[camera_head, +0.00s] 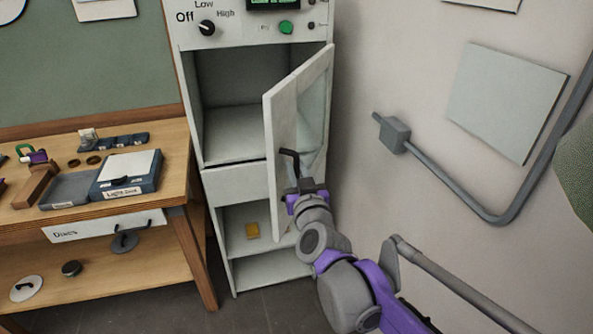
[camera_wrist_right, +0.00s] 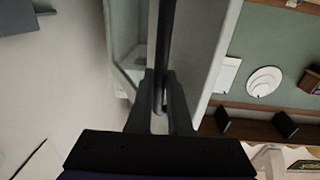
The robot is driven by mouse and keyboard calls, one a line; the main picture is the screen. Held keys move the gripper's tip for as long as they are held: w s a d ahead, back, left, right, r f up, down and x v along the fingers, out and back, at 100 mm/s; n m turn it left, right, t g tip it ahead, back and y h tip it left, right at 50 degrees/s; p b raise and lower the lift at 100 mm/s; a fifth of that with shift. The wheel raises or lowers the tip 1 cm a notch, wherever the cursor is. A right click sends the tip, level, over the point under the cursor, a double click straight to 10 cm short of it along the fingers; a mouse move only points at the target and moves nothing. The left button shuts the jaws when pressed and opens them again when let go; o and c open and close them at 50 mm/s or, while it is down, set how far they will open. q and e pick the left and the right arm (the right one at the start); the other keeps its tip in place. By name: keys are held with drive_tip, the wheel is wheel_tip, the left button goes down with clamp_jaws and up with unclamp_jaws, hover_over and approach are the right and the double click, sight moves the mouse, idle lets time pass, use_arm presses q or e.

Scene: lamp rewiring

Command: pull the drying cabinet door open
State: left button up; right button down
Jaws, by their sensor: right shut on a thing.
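The drying cabinet (camera_head: 213,185) stands at the centre of the head view. Its door (camera_head: 279,149), white-framed with a glass pane, is swung well open toward the right, and the upper compartment (camera_head: 235,133) behind it looks empty. The dark door handle (camera_head: 289,154) is on the door's outer side. My right gripper (camera_head: 300,189) is at the lower end of the handle. In the right wrist view, the fingers of my right gripper (camera_wrist_right: 159,105) are shut around the dark handle bar (camera_wrist_right: 167,50). My left gripper is not in view.
A wooden workbench (camera_head: 120,206) with a light box (camera_head: 125,173), trays and a drawer labelled Discs (camera_head: 90,229) stands left of the cabinet. A grey rail (camera_head: 440,178) runs along the right wall. A small yellow block (camera_head: 252,231) lies on the cabinet's open lower shelf.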

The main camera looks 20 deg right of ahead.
drive_tip(key=shift+s+d, duration=0.1)
drive_tip(key=shift+d, duration=0.1)
idle(0.3)
drive_tip(key=c, duration=0.8)
unclamp_jaws()
drive_tip(key=shift+c, duration=0.2)
drive_tip(key=shift+a, duration=0.1)
drive_tip(key=s+a, duration=0.1)
drive_tip(key=s, duration=0.9)
drive_tip(key=shift+s+a+b, duration=0.35)
drive_tip(key=shift+b, duration=0.05)
drive_tip(key=shift+c, duration=0.3)
